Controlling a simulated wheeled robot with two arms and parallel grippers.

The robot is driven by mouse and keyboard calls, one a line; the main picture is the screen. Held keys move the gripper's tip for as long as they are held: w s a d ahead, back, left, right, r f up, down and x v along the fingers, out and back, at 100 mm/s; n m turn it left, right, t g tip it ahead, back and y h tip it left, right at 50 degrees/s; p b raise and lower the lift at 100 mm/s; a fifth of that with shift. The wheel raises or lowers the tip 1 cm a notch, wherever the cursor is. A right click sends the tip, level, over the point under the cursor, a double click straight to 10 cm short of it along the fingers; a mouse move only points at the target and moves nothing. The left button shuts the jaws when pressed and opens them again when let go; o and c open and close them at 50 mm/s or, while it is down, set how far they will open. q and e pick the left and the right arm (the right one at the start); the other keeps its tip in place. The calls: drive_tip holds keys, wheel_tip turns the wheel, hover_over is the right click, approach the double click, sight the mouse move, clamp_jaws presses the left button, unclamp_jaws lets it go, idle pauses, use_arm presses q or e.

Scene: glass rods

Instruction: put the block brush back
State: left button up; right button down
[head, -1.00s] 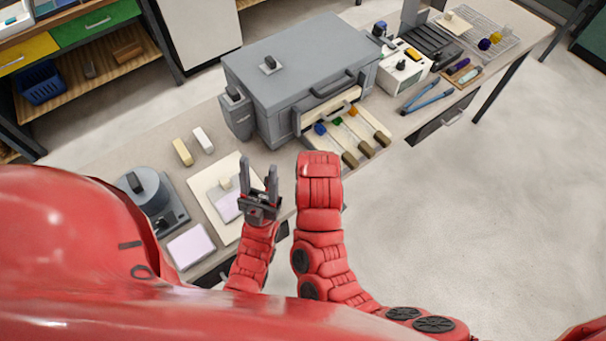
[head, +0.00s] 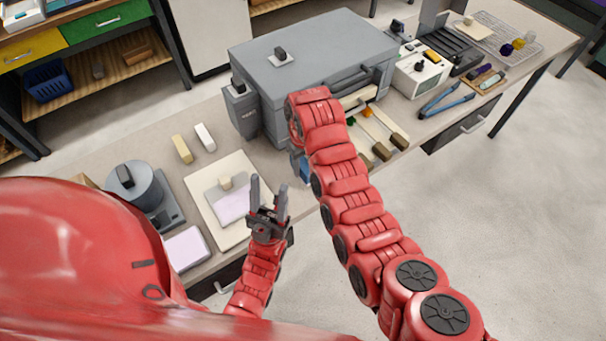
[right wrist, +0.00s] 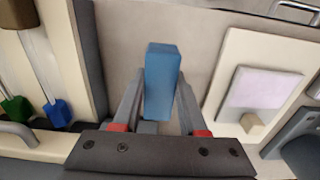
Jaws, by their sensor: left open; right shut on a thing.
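What looks like the block brush (right wrist: 162,80), a blue block-shaped piece, stands between the fingers of my right gripper (right wrist: 158,92), which is shut on it. No bristles can be made out. In the head view a bit of its blue (head: 304,168) shows beside my right forearm, at the near left corner of the grey kiln; the gripper itself is mostly hidden there. The block is over the bench, between the kiln and the cream board; its height is unclear. My left gripper (head: 269,192) is open and empty, at the right edge of the cream board.
The grey kiln (head: 310,65) has rods with coloured ends on a shelf in front. The cream board (head: 205,190) bears a lilac pad and a small tan knob. A yellowish block (head: 182,149) and a white block (head: 204,138) lie behind it. A grey pot (head: 140,190) stands left.

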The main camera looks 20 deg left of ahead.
drive_tip(key=shift+w+a, duration=0.15)
drive_tip(key=shift+w, duration=0.1)
wheel_tip(320, 180, down, 2)
drive_tip(key=shift+f+p, duration=0.25)
drive_tip(key=shift+p, duration=0.7)
drive_tip(key=shift+f, duration=0.45)
drive_tip(key=shift+f, duration=0.1)
drive_tip(key=c, duration=0.9)
unclamp_jaws()
drive_tip(key=shift+f, duration=0.15)
drive_tip(key=o, duration=0.5)
drive_tip(key=shift+c, duration=0.2)
